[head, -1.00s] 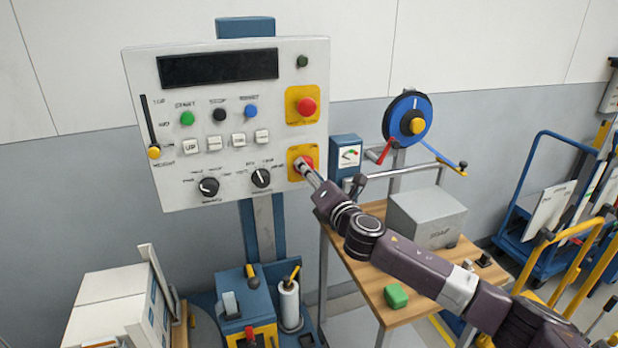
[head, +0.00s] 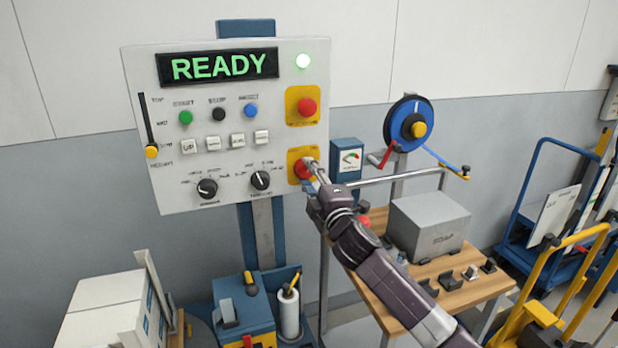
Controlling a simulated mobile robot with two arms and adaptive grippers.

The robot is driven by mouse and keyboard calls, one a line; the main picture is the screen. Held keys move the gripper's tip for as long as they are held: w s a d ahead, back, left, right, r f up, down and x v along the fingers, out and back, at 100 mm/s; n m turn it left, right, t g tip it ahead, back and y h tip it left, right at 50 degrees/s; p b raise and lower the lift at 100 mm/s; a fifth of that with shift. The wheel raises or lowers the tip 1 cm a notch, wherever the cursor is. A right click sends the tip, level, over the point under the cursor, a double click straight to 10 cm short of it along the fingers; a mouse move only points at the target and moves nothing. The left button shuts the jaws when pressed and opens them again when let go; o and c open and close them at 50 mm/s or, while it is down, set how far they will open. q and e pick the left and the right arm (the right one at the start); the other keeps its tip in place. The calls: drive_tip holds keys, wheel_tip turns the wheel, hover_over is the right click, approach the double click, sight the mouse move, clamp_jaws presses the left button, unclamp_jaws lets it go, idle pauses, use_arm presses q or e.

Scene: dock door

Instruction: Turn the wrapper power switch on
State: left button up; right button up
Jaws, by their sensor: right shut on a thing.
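The wrapper's control panel (head: 160,110) is a light grey box on a blue post. Its display (head: 222,67) reads READY in green, and the lamp (head: 303,61) at its top right is lit bright green-white. The red power switch (head: 301,170) sits on a yellow plate at the panel's lower right. My right gripper (head: 312,166) reaches in from the lower right and is shut on this red switch, partly covering it. My left gripper is not in view.
A red button (head: 307,107) on another yellow plate is above the switch. Several buttons and two black knobs are to the left. A small gauge box (head: 348,158) stands close on the right, above a wooden table (head: 462,296) with a grey box (head: 428,224).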

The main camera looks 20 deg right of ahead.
drive_tip(key=shift+f+m, duration=0.1)
drive_tip(key=shift+m, duration=0.8)
drive_tip(key=o, duration=1.2)
drive_tip(key=shift+c, duration=0.2)
drive_tip(key=shift+s, duration=0.1)
drive_tip(key=s+f, duration=0.1)
drive_tip(key=s, duration=1)
drive_tip(key=shift+s+d, duration=0.2)
drive_tip(key=shift+s, duration=0.15)
